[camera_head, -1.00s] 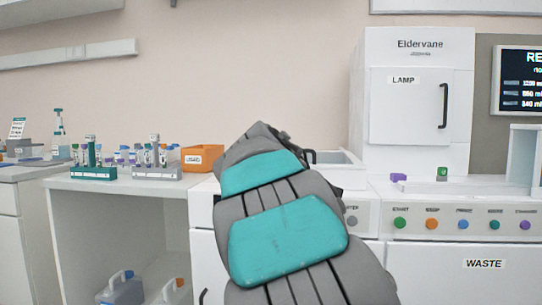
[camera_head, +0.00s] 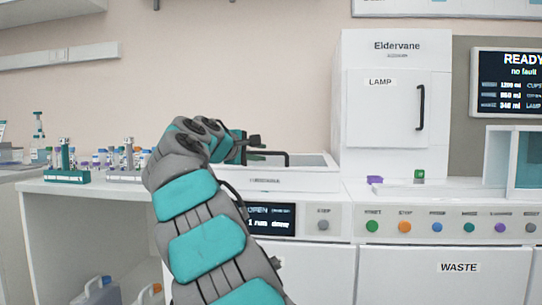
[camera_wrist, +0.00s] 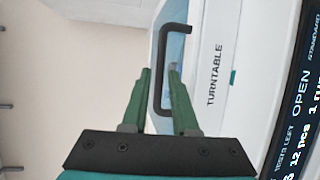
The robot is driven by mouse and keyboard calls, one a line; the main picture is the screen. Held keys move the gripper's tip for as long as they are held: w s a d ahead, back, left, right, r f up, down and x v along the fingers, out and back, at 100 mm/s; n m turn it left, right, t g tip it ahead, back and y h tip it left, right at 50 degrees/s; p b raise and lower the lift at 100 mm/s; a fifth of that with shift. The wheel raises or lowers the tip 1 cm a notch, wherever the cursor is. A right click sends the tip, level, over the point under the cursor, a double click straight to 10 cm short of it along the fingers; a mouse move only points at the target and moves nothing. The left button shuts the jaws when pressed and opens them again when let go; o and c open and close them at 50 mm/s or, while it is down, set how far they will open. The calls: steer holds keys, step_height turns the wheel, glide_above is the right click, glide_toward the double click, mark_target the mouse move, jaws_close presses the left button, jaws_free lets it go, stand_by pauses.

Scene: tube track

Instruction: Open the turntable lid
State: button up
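The turntable unit (camera_head: 285,180) is a white box on the counter in the head view, left of the tall Eldervane cabinet. In the wrist view its front (camera_wrist: 215,55) appears turned sideways and reads TURNTABLE. A black bar handle (camera_head: 287,159) shows at its top; it also shows in the wrist view (camera_wrist: 159,85), beside a bluish window (camera_wrist: 176,50). My gripper (camera_head: 258,148) is at the handle's left end in the head view. In the wrist view its two green fingers (camera_wrist: 160,70) are apart, with the handle bar between them in the picture. I cannot tell whether they touch it.
The Eldervane cabinet (camera_head: 385,105) stands right of the turntable. A display (camera_head: 268,218) and coloured buttons (camera_head: 437,227) line the front below. Small purple (camera_head: 375,180) and green (camera_head: 419,175) pieces lie on the counter. Tube racks (camera_head: 67,176) stand at the left.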

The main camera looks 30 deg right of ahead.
steer(key=x, duration=0.6)
steer(key=shift+w+d, duration=0.2)
steer(key=shift+d, duration=0.2)
steer(key=shift+c, duration=0.2)
steer(key=shift+f, duration=0.1)
jaws_close()
stand_by(0.8)
